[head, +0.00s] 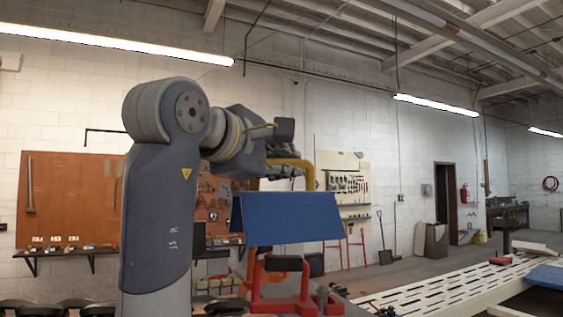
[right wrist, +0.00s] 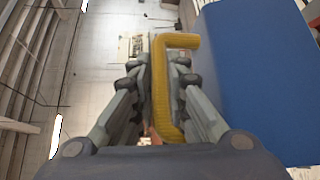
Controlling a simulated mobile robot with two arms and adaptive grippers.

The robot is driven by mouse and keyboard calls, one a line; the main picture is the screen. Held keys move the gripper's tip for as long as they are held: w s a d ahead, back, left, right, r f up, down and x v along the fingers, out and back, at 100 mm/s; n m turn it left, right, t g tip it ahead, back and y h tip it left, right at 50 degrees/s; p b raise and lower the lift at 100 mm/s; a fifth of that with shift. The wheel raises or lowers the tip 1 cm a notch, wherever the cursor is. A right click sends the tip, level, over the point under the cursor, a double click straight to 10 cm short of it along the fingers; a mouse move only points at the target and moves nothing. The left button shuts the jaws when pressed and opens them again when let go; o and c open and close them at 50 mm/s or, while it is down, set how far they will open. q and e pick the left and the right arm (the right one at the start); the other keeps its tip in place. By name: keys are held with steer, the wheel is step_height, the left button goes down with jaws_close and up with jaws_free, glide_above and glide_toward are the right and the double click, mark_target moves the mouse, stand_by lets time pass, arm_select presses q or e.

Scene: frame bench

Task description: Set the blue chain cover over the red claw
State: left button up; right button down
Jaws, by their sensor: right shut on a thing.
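The blue chain cover (head: 287,217) is a folded blue sheet with a yellow handle (head: 308,168) on top. My right gripper (head: 284,171) is shut on the yellow handle. In the right wrist view the fingers close on the handle (right wrist: 165,90), with the blue cover (right wrist: 250,85) to the right of them. In the head view the red claw (head: 284,305), with a black pad on it, stands below the cover. Its upper parts reach close to the cover's lower edge; I cannot tell whether they touch. My left gripper is not in view.
A white slotted bench top (head: 440,289) runs along the lower right, with a blue piece (head: 547,276) and a small red block (head: 500,261) on it. An orange pegboard (head: 70,200) and a shelf stand behind my arm. The space right of the cover looks clear.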

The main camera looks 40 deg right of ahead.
steer(key=shift+a+f+b, duration=0.2)
steer(key=shift+f+b, duration=0.8)
steer(key=shift+f, duration=0.25)
steer(key=b, duration=0.6)
glide_above(281, 256)
step_height(281, 256, down, 7)
steer(key=shift+r, duration=0.15)
steer(key=c, duration=1.5)
jaws_free()
steer(key=shift+s, duration=0.1)
steer(key=v, duration=1.2)
steer(key=shift+a, duration=0.1)
